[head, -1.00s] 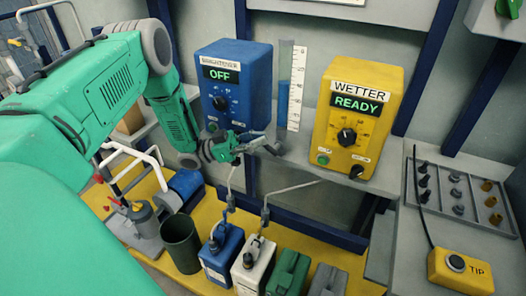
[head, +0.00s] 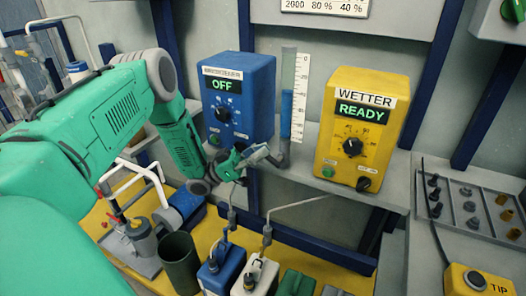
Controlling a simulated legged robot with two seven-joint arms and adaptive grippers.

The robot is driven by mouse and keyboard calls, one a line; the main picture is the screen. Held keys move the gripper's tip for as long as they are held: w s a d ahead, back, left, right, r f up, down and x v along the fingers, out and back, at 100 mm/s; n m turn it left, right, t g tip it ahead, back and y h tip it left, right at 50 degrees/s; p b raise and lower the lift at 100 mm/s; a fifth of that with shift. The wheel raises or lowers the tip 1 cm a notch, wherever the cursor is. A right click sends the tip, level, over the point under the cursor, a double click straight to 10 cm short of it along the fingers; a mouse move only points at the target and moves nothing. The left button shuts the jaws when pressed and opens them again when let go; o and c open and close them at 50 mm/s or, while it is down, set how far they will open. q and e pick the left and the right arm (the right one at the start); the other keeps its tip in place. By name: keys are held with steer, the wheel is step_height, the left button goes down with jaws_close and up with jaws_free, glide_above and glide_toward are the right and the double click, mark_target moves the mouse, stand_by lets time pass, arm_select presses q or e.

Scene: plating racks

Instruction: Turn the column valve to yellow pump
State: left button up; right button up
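The yellow pump (head: 338,152), labelled WETTER with a green READY display, stands on the grey shelf right of centre. A clear column (head: 287,95) with blue liquid and a white scale stands between it and the blue pump (head: 258,87), whose display reads OFF. My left gripper (head: 262,156) is at the foot of the column, just below the blue pump's front right corner. Its fingers are small and dark here, so their opening is unclear. The column valve is not clearly distinguishable; the gripper and fittings overlap there. My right gripper is out of view.
Blue and white canisters (head: 258,279) with thin tubes stand below on the yellow floor, beside a dark green bin (head: 179,263). A grey tray (head: 470,208) with small fittings and a yellow TIP box (head: 476,282) lie at right.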

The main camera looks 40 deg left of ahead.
arm_select(q)
steer(key=o, duration=0.6)
steer(key=shift+s+f, duration=0.25)
steer(key=shift+f, duration=0.4)
steer(key=shift+w+a+r, duration=0.1)
steer(key=shift+a, duration=0.25)
steer(key=shift+a, duration=0.15)
steer(key=v, duration=1.2)
steer(key=shift+d, duration=0.3)
steer(key=shift+a, duration=0.25)
